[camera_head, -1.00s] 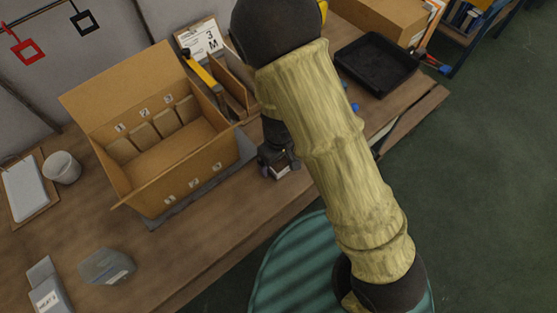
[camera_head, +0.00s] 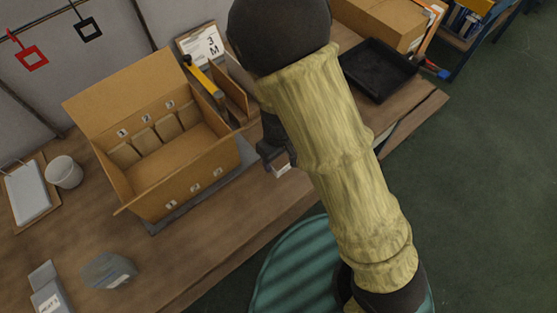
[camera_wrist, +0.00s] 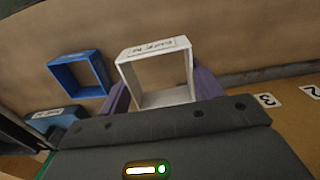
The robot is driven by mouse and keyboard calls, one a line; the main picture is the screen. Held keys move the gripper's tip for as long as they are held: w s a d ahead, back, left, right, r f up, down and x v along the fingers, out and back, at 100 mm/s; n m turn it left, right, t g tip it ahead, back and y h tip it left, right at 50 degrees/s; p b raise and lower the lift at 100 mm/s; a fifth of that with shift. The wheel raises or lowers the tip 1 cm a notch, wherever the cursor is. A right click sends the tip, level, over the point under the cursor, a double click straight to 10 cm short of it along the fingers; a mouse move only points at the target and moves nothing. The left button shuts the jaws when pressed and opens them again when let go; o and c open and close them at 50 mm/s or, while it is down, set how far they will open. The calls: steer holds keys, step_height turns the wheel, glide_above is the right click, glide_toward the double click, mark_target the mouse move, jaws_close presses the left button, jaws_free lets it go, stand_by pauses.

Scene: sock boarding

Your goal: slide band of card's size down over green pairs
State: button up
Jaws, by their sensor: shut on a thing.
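My gripper (camera_wrist: 163,95) has purple fingertips shut on a white square band (camera_wrist: 125,75), an open frame with a small printed label on its top edge. In the head view the band (camera_head: 283,168) shows small and partly hidden below my gripper, above the table right of the box. The card (camera_head: 206,43) reads "3" and "M" and stands at the back. The open cardboard box (camera_head: 180,196) has numbered labels and several beige-looking bundles along its back wall. I cannot make out any green pairs; my arm hides part of the table.
A blue square band (camera_wrist: 80,74) stands apart, left of the white one. A black tray (camera_head: 378,68) lies at the right, a white cup (camera_head: 64,170) at the left.

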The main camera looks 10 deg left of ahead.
step_height(320, 180, up, 5)
steer(key=shift+r+p, duration=0.2)
steer(key=shift+p, duration=0.1)
stand_by(0.4)
